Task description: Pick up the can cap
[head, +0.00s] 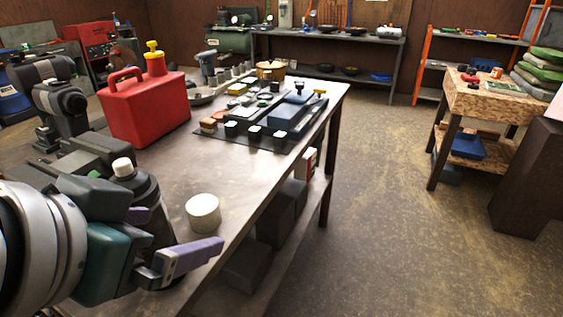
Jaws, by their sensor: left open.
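A short white round cap-like piece (203,213) sits on the grey workbench (255,190) near its front edge; I take it for the can cap, though I cannot be sure. The red can (146,105) stands further back on the bench, with a yellow top piece (154,57) on it. My left gripper (180,232) is open, with purple fingers. It is low at the left, in front of and just below the white piece, apart from it in the picture. I cannot tell their exact distance in depth. My right gripper is out of view.
A dark bottle with a white top (122,167) stands close behind my left gripper. A dark mat (262,138) with several small blocks and tools lies further back. A wooden side table (498,98) is at right. The floor between is clear.

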